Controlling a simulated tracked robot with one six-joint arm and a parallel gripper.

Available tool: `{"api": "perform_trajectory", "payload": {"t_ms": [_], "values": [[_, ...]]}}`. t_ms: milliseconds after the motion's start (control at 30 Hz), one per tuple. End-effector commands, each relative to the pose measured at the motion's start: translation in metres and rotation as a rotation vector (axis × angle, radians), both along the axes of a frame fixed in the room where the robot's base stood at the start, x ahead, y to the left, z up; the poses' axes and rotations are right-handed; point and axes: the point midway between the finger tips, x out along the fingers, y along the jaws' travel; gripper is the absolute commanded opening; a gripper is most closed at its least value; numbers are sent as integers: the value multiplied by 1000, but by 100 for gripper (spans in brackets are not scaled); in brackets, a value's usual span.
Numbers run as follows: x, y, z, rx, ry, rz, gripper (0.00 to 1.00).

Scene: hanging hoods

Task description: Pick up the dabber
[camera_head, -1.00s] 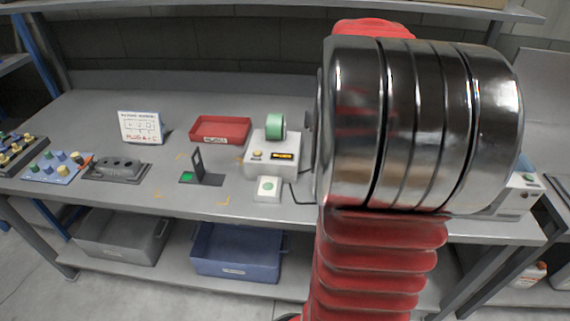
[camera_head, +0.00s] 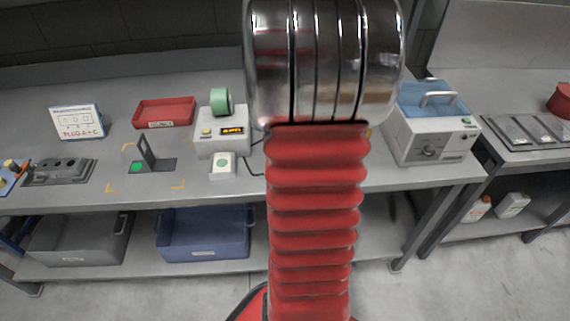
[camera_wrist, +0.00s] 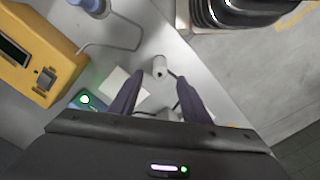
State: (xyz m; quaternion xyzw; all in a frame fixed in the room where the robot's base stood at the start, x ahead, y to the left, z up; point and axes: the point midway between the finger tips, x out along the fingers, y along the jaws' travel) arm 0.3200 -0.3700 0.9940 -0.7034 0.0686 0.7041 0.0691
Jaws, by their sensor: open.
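In the wrist view a small white cylinder with a dark spot on its end (camera_wrist: 160,67) stands on the grey bench near its edge. It may be the dabber; I cannot tell for sure. My gripper (camera_wrist: 160,78) is open, with its two dark fingers spread apart. The white cylinder appears between and just beyond the fingertips, and I see no contact. Whether it lies at fingertip depth is unclear. In the head view my arm covers the middle of the bench, and neither my gripper nor a dabber can be made out there.
In the wrist view a yellow device (camera_wrist: 38,55) and a blue round-based object (camera_wrist: 92,6) stand at the left.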

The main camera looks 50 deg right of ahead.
Motion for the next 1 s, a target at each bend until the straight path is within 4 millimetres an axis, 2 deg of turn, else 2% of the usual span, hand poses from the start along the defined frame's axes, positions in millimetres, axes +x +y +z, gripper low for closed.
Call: {"api": "perform_trajectory", "payload": {"t_ms": [100,200,667,1000], "values": [[0,0,-18,1,1,0,43],[0,0,-28,0,0,0,43],[0,0,-35,0,0,0,43],[0,0,-75,2,2,-1,43]]}}
